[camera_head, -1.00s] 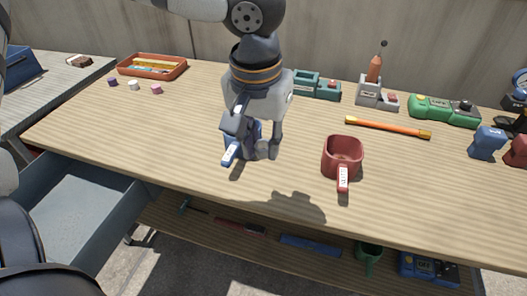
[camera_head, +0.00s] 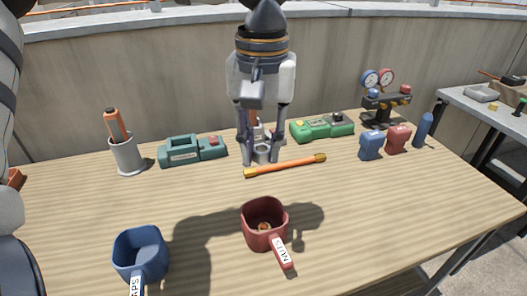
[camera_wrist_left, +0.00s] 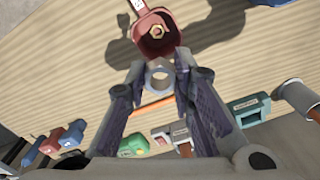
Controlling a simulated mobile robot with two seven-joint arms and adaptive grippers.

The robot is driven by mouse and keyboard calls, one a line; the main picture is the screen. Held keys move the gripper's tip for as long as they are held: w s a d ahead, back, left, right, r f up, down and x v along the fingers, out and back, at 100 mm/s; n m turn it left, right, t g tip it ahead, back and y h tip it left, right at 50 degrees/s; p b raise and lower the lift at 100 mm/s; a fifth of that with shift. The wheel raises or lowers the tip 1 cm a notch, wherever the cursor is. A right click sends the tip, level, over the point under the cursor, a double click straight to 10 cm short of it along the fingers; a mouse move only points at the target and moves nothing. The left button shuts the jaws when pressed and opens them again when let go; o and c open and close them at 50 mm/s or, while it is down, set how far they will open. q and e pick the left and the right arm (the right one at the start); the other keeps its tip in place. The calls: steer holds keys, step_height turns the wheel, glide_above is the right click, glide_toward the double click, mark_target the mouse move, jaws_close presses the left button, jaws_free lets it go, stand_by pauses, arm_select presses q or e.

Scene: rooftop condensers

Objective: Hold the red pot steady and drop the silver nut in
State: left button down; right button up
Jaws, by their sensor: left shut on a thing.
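The red pot (camera_head: 257,238) stands upright on the table in the head view, its handle labelled NUTS. A brass-coloured nut (camera_head: 264,227) lies inside it. The pot also shows at the top of the left wrist view (camera_wrist_left: 170,44). My left gripper (camera_head: 262,154) points down, shut on the silver nut (camera_wrist_left: 160,68), which sits between its fingertips. The nut is held up, apart from the pot; in the head view it appears behind the pot, near the orange bar. No gripper touches the pot. My right gripper is not in view.
A blue pot (camera_head: 139,248) stands to the left of the red one. An orange bar (camera_head: 285,166) lies behind it. A grey cup (camera_head: 127,157), a teal device (camera_head: 180,151), a green device (camera_head: 322,128) and blue and red blocks line the back. The table right of the red pot is clear.

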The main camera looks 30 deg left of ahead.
arm_select(q)
steer(key=shift+w+d, duration=0.1)
steer(key=shift+w, duration=0.05)
steer(key=shift+f, duration=0.25)
step_height(320, 180, down, 10)
steer(key=shift+f, duration=0.15)
